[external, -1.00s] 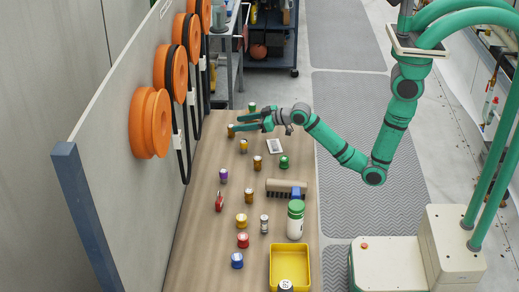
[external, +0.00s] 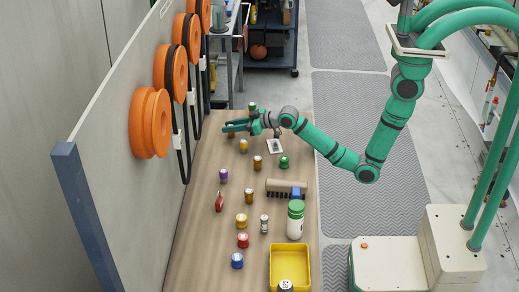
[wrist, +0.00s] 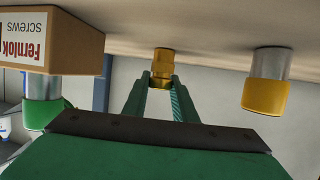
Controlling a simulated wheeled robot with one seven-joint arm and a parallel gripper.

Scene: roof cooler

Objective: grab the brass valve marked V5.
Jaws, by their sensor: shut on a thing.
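My gripper (external: 229,127) is low over the far end of the wooden bench. In the wrist view its two green fingers (wrist: 162,86) are closed on a brass valve (wrist: 162,64), with one finger on each side. The valve touches the bench top, which shows at the top of this upside-down view. No V5 mark can be read on it. In the external view the fingers mostly hide the valve. Two other brass pieces stand nearer, one in mid-bench (external: 258,162) and one lower down (external: 249,195).
In the wrist view a Fernlok screws box (wrist: 50,40) and a yellow-banded piece (wrist: 266,95) flank the fingers. A green-capped piece (external: 252,106) stands beyond the gripper. A brush (external: 285,186), bottle (external: 296,222) and yellow tray (external: 307,268) are nearer. The panel with orange reels (external: 150,123) borders the left.

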